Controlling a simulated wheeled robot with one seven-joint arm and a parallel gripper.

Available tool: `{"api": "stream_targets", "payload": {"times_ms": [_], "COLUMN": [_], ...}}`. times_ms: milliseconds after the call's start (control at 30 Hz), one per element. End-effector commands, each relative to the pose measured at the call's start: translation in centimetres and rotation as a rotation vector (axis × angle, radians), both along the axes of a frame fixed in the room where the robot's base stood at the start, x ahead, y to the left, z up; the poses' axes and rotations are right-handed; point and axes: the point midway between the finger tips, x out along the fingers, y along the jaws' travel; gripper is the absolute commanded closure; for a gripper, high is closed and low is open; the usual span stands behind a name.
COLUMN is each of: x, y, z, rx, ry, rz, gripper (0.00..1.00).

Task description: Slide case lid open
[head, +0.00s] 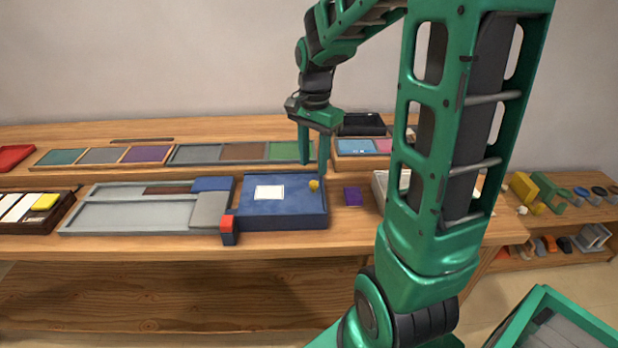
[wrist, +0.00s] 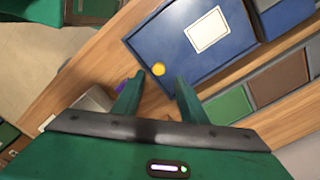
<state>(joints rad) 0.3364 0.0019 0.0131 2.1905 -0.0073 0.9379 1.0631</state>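The case is a blue box with a flat blue lid (head: 283,209) bearing a white label (head: 269,192) and a small yellow knob (head: 314,185). It stands near the front of the wooden table, and the lid looks shut. In the wrist view the lid (wrist: 185,62) fills the upper middle, with the yellow knob (wrist: 159,70) just beyond the fingertips. My gripper (head: 314,164) points down above the right end of the lid, close to the knob. Its two green fingers (wrist: 160,80) are apart with nothing between them. I cannot tell whether a finger touches the lid.
A grey tray (head: 130,217) and a red-topped block (head: 227,223) stand left of the case. A purple block (head: 352,196) lies to its right. Coloured panels (head: 147,154) line the back of the table. A side shelf (head: 575,210) holds several small items.

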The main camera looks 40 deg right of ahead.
Motion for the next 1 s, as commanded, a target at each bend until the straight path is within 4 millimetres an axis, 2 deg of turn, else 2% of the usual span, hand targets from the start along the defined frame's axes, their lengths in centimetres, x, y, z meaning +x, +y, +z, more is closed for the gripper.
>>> {"api": "stream_targets", "payload": {"times_ms": [100, 300, 500, 767, 900, 933, 1000], "x": [-0.1, -0.1, -0.1, -0.1, -0.1, -0.1, 0.0], "y": [0.0, -0.1, -0.1, -0.1, -0.1, -0.1, -0.1], "z": [-2.2, -4.7, -5.7, -5.7, -5.7, -5.7, -5.7], "rx": [0.001, 0.001, -0.001, -0.001, -0.001, -0.001, -0.001], "ry": [0.004, 0.002, -0.001, -0.001, -0.001, -0.001, -0.001], "rz": [-0.001, -0.001, -0.001, -0.001, -0.001, -0.001, -0.001], "gripper": [0.61, 0.61, 0.61, 0.61, 0.95, 1.00, 1.00]}}
